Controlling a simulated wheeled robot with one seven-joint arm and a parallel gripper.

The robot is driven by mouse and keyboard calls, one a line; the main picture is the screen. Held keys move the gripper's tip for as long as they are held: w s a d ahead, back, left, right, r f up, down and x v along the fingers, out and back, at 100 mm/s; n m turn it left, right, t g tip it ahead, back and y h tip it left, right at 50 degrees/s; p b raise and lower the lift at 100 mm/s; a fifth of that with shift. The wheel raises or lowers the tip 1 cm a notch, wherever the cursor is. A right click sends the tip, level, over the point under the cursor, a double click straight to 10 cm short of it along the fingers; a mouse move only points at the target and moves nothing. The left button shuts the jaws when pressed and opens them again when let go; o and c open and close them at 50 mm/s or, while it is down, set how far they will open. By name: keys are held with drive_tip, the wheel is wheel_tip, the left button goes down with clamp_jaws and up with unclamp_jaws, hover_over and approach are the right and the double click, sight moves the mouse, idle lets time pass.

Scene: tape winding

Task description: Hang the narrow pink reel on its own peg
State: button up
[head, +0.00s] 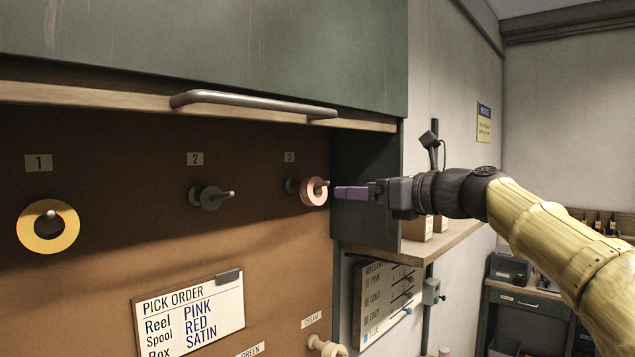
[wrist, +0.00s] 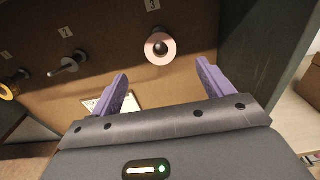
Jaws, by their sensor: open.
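The pink reel (head: 307,200) hangs around the peg under label 3, out from the peg's dark base, with the peg tip (head: 324,183) showing through its hole. In the wrist view the pink reel (wrist: 151,47) is above and between my fingertips. My gripper (head: 340,192) is open and empty, just right of the reel in the head view. Its two purple fingers show spread in the wrist view (wrist: 163,69), and neither seems to touch the reel.
A gold reel (head: 31,238) hangs on peg 1. Peg 2 (head: 223,195) holds no coloured reel. A pick order card (head: 190,316) reads reel pink. A cabinet with a handle (head: 250,100) overhangs the board; a dark side panel (head: 368,220) stands at right. A cream peg (head: 325,346) is below.

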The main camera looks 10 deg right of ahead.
sight(318, 183)
drive_tip(key=p+x, duration=0.6)
drive_tip(key=x, duration=0.6)
drive_tip(key=shift+r, duration=0.15)
drive_tip(key=shift+w+a, duration=0.2)
drive_tip(key=shift+w, duration=0.1)
drive_tip(key=c, duration=1.1)
drive_tip(key=shift+o, duration=0.2)
drive_tip(key=shift+r+p, duration=0.3)
drive_tip(key=shift+p, duration=0.2)
drive_tip(key=shift+s+d+b, duration=0.35)
drive_tip(key=shift+s+d, duration=0.05)
drive_tip(key=shift+s, duration=0.1)
drive_tip(key=r+b+v, duration=0.1)
drive_tip(key=b+v, duration=0.2)
drive_tip(key=v, duration=0.5)
drive_tip(key=shift+r+b, duration=0.2)
drive_tip(key=shift+b, duration=0.1)
